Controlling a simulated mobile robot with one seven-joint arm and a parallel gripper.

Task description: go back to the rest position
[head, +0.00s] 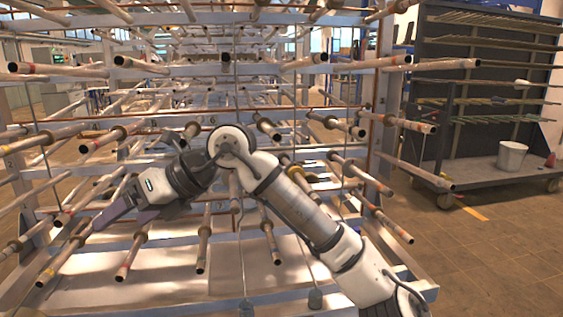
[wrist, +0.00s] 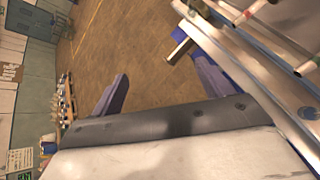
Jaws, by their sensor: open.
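My gripper (head: 98,226) is at the left in the head view, reaching out to the left and a little down in front of a rack of rods. In the wrist view my gripper (wrist: 158,82) shows two purple-blue fingers set wide apart with nothing between them. Brown floor shows beyond the fingers. The right finger is close to a metal rail of the rack (wrist: 265,90); I cannot tell whether they touch.
The rack (head: 290,68) fills the left and middle, with several rods sticking out towards me around my arm. A dark wheeled shelf cart (head: 500,180) carrying a white bucket (head: 511,156) stands at the right. The floor (head: 500,260) at the lower right is clear.

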